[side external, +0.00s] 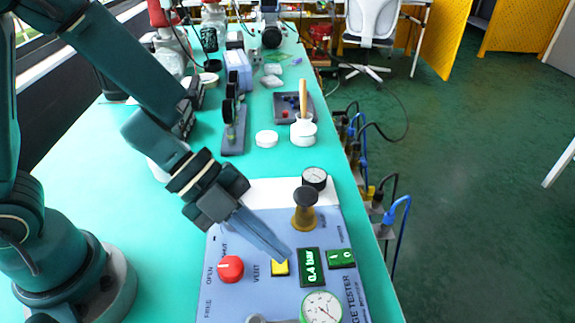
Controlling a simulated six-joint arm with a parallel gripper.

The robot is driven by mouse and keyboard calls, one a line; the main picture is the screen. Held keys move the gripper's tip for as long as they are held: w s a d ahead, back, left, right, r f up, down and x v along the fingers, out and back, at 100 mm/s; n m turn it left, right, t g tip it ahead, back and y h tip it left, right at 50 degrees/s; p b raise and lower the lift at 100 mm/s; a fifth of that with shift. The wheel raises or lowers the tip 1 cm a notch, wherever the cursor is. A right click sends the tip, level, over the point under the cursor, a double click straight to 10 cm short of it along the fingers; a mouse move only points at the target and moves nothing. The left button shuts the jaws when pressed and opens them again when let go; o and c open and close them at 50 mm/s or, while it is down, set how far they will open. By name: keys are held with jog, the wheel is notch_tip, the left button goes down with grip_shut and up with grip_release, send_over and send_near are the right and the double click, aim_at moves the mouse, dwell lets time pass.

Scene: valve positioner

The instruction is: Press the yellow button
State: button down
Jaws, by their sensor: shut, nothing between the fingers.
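The yellow button (279,268) is a small square on the blue-grey panel (235,300) of the valve positioner, at the bottom middle of the side external view. My gripper (284,256) is shut and empty. It reaches down from the upper left, and its fingertips are at the upper edge of the yellow button in the picture, partly covering it. I cannot tell whether the tip touches the button or hovers just above it.
On the panel are a red knob (230,269), a display reading 0.4 bar (311,267), a green switch (341,259), a black-topped brass knob (305,208) and gauges (322,307). A white pot (303,133) and a tray (287,101) stand farther back.

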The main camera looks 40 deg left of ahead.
aim_at(274, 261)
jog(key=shift+f, duration=0.3)
jog(key=shift+f, duration=0.4)
dwell(0.6)
jog(key=shift+r, duration=0.85)
jog(key=shift+r, duration=0.1)
jog(key=shift+r, duration=2.4)
